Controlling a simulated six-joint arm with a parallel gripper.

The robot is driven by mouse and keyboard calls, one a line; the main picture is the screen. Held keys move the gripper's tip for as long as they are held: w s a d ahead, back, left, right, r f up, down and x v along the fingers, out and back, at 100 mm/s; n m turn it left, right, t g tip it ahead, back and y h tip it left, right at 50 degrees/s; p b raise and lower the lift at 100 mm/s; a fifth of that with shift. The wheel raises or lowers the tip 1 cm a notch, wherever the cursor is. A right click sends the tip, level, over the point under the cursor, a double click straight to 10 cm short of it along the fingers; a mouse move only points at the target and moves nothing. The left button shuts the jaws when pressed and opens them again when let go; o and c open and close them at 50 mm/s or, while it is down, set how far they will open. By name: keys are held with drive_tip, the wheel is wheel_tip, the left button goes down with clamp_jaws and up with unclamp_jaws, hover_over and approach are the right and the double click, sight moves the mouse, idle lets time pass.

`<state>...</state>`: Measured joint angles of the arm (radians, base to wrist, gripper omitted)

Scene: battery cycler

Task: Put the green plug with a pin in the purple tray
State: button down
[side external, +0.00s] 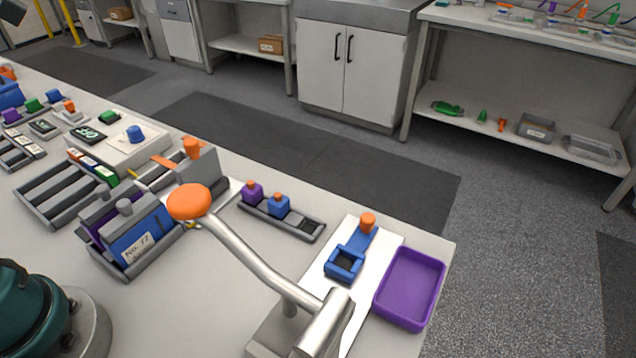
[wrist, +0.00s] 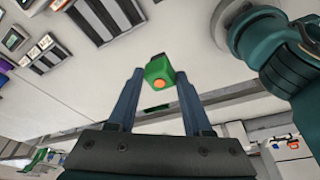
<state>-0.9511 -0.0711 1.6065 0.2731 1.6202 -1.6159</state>
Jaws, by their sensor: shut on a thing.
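The green plug (wrist: 160,69) with a round orange pin (wrist: 159,84) sits between the fingertips of my gripper (wrist: 160,80) in the wrist view. The gripper is shut on it and both fingers reach its sides. The purple tray (side external: 377,305) lies at the right front corner of the bench in the side view and looks empty. It does not show in the wrist view. My gripper and the held plug cannot be made out clearly in the side view.
A metal lever with an orange knob (side external: 188,201) rises mid-bench. A blue square fixture (side external: 345,264) with an orange knob stands left of the tray. A grey rack (side external: 315,231) holds purple and blue plugs. Several boxes and racks crowd the bench's left.

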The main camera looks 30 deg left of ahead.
wheel_tip(320, 180, down, 20)
drive_tip(key=shift+r, duration=0.25)
idle(0.4)
drive_tip(key=shift+f, duration=0.2)
drive_tip(key=shift+c, duration=1.6)
unclamp_jaws()
drive_tip(key=shift+r, duration=0.15)
